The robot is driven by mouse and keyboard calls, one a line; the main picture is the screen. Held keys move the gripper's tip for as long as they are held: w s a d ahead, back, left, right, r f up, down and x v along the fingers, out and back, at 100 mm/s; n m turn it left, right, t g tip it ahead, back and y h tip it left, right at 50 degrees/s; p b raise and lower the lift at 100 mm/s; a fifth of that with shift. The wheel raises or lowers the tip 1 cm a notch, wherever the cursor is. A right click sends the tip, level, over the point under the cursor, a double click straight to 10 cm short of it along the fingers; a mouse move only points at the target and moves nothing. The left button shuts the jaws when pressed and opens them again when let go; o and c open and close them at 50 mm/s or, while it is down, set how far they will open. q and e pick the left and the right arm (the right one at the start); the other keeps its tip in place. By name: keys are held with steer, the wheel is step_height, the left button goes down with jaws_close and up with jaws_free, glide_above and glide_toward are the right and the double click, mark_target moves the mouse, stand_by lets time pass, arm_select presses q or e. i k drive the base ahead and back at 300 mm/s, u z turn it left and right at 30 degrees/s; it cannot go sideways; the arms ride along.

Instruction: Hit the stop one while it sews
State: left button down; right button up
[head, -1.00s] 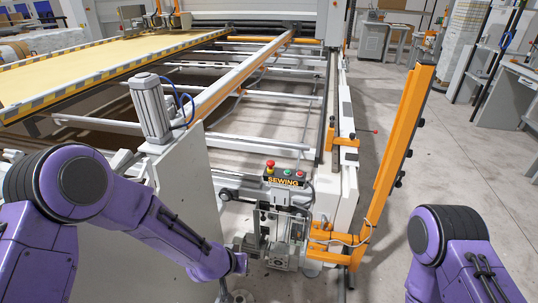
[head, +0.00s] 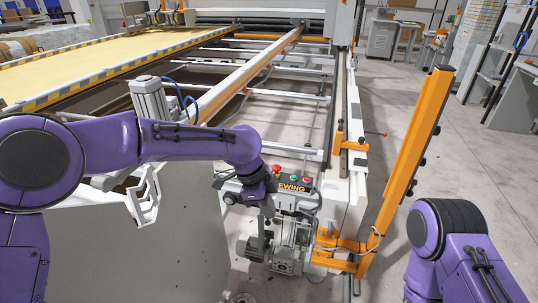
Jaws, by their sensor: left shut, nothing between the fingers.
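The control box with the lit sign (head: 292,188) stands on the machine's front corner; the sign's visible letters read "EWING". On its top are a red mushroom button on a yellow base (head: 276,169), a green button (head: 294,176) and a smaller red button (head: 308,179). My left gripper (head: 267,208) is shut and empty, pointing down just left of the box. The wrist hides the box's left end and the sign's first letter. I cannot tell whether the gripper touches the box. My right gripper is out of view; only my right arm shows at lower right.
An orange post (head: 405,160) rises right of the box. A white panel (head: 175,240) stands below my left arm, with a grey motor (head: 150,98) behind it. The yellow quilting bed (head: 100,62) lies at back left. Bare floor is open at right.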

mark_target(277, 168)
steer(key=u, duration=0.05)
steer(key=i, duration=1.3)
steer(key=z, duration=0.1)
